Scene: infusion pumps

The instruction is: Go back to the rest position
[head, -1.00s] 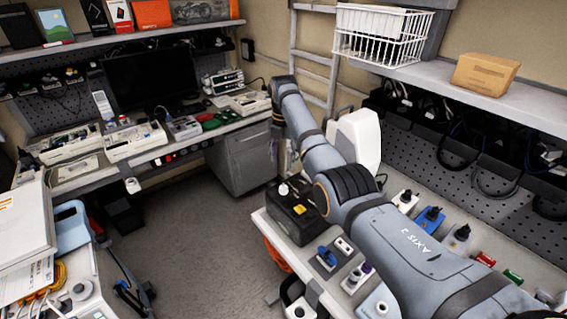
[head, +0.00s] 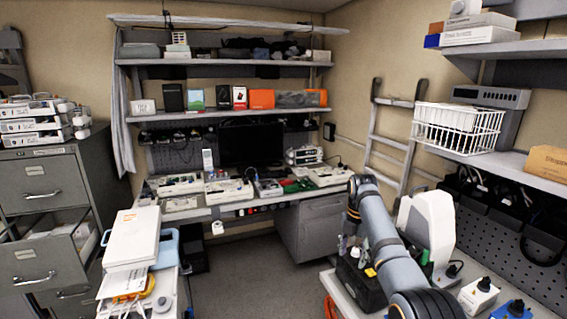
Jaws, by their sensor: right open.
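My right arm comes in from the lower right in the head view and reaches up and away over the right-hand bench (head: 345,298). Its far end bends down, and my right gripper (head: 346,243) is small and partly hidden there, just above or behind a black box (head: 358,284) with a yellow label. The gripper is open, and I see nothing held in it. I cannot tell whether it touches the box. My left arm and left gripper are not in view.
A white device (head: 428,230) stands close to the right of my arm. A wire basket (head: 458,127) is on the wall shelf. The back bench holds several pumps (head: 229,191). A cart with a white box (head: 132,238) stands left, beside a filing cabinet (head: 45,190). The middle floor is clear.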

